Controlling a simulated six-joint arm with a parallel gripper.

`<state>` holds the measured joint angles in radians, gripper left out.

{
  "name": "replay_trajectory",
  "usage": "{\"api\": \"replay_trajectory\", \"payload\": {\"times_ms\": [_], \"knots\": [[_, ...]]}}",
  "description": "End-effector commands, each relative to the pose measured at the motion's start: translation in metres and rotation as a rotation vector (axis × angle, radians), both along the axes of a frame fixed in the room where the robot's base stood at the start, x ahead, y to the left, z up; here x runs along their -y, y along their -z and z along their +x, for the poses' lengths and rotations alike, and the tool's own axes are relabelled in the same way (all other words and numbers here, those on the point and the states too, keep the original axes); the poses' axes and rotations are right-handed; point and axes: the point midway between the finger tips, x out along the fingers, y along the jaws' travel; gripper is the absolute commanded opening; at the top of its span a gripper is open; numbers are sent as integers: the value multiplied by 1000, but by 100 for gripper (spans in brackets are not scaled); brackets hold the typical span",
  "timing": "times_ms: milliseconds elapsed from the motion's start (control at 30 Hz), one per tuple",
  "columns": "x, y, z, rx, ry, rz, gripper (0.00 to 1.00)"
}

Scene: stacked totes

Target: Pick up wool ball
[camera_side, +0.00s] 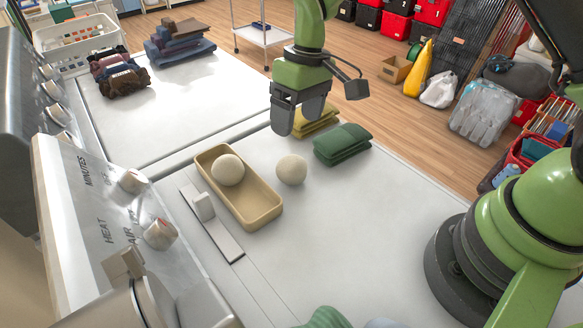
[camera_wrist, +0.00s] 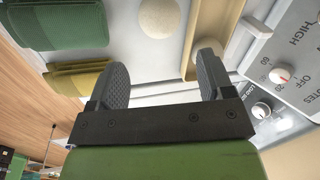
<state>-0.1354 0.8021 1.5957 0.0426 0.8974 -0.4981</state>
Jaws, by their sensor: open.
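One cream wool ball (camera_side: 291,169) rests on the white top, just right of a tan tray (camera_side: 262,213). It also shows in the wrist view (camera_wrist: 159,17) near the top edge, beyond the fingertips. A second wool ball (camera_side: 228,170) lies in the far end of the tray; in the wrist view it is mostly hidden behind the right finger. My gripper (camera_side: 299,122) is open and empty. It hangs above the white top, beyond the loose ball in the side view and near the folded cloths. Its two fingers show apart in the wrist view (camera_wrist: 164,75).
A green folded cloth (camera_side: 342,144) and a yellow one (camera_side: 316,121) lie close to my gripper. A slider plate (camera_side: 211,222) and a control panel with knobs (camera_side: 110,205) stand left of the tray. The white top in front of the loose ball is clear.

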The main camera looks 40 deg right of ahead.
Motion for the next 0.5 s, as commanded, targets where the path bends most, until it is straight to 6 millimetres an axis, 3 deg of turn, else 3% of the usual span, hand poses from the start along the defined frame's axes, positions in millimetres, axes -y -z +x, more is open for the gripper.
{"api": "replay_trajectory", "payload": {"times_ms": [200,500], "knots": [[-6,32,-2,-9,-6,-2,74],[-11,61,-3,-8,-6,-2,74]]}}
